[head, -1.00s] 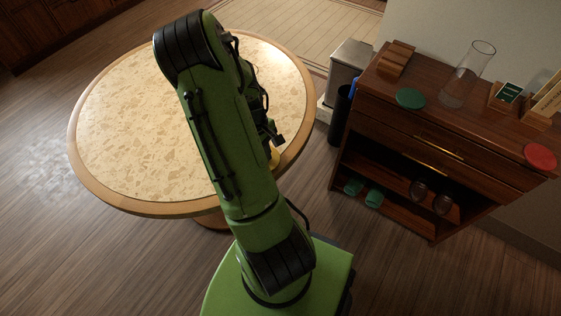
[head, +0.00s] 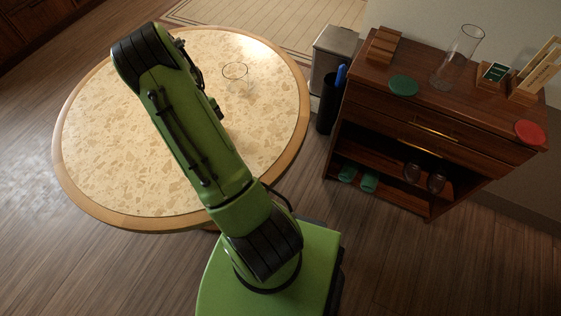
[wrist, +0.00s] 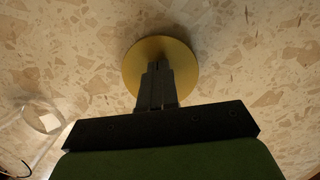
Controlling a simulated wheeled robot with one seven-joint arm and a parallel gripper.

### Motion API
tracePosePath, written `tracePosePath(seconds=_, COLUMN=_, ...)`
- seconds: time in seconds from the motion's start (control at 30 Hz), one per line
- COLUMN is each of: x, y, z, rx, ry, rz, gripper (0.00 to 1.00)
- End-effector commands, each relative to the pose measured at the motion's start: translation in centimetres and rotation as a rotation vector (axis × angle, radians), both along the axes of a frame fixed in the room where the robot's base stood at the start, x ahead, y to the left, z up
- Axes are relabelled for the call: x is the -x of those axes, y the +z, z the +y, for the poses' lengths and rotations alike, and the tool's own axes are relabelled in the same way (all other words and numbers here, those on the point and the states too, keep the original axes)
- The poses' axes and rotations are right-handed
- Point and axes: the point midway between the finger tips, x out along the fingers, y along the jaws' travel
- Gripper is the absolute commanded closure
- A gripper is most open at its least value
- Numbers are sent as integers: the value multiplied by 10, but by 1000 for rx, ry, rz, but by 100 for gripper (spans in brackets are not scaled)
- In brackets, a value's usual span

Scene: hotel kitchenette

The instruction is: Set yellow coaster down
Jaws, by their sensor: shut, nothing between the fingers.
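The yellow coaster (wrist: 180,62) shows in the wrist view as a round disc against the speckled tabletop (wrist: 90,60), and it looks flat on it. My gripper (wrist: 156,72) is shut and empty. Its fingers overlap the near part of the coaster in the picture; whether they touch it I cannot tell. In the head view my arm hides the coaster and most of my gripper over the round table (head: 110,140).
A clear glass (head: 236,72) stands on the table and shows at the left of the wrist view (wrist: 42,115). A wooden cabinet (head: 400,125) at the right holds a green coaster (head: 404,86), a red coaster (head: 530,132) and a glass carafe (head: 458,58).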

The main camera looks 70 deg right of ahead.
Motion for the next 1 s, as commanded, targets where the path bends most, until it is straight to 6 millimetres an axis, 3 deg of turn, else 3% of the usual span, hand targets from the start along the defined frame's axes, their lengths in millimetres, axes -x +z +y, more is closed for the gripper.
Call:
tracePosePath(seconds=0.03, x=-9, y=-5, z=5, rx=-7, ry=22, rz=-19, gripper=100)
tracePosePath(seconds=0.23, x=-8, y=12, z=5, rx=-7, ry=20, rz=-18, gripper=100)
tracePosePath(seconds=0.43, x=-12, y=11, z=9, rx=-8, ry=25, rz=-22, gripper=100)
tracePosePath(seconds=0.8, x=-88, y=12, z=-1, rx=-7, ry=27, rz=-25, gripper=100)
tracePosePath(seconds=1.0, x=-119, y=12, z=-6, rx=-7, ry=25, rz=-24, gripper=100)
